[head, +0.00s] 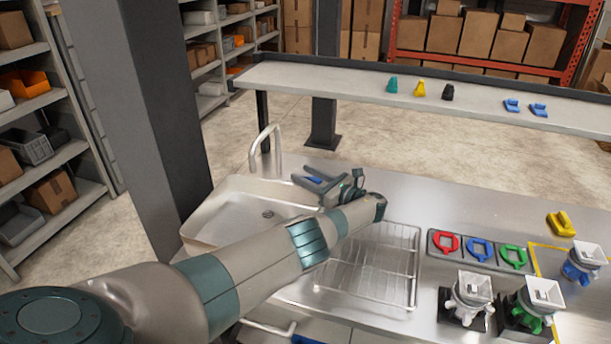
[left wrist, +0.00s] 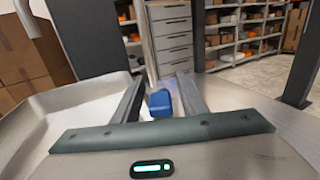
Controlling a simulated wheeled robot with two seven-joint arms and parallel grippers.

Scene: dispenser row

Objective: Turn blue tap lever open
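The blue tap lever (head: 313,180) shows as a small blue piece beside the sink's right rim in the head view. In the left wrist view the blue lever (left wrist: 160,103) stands between my two fingers, with a small gap visible on each side. My left gripper (head: 308,183) reaches over the counter from the right side of the sink, its fingers apart and pointing left; its fingers (left wrist: 161,95) also show in the left wrist view. The lever's base is hidden by the gripper. My right gripper is not in view.
The metal sink (head: 225,212) with its curved spout (head: 265,145) lies to the left. A wire rack (head: 385,265) sits right of my arm. Red, blue and green rings (head: 480,250) and several dispensers (head: 470,297) stand further right. A raised shelf (head: 380,92) runs behind.

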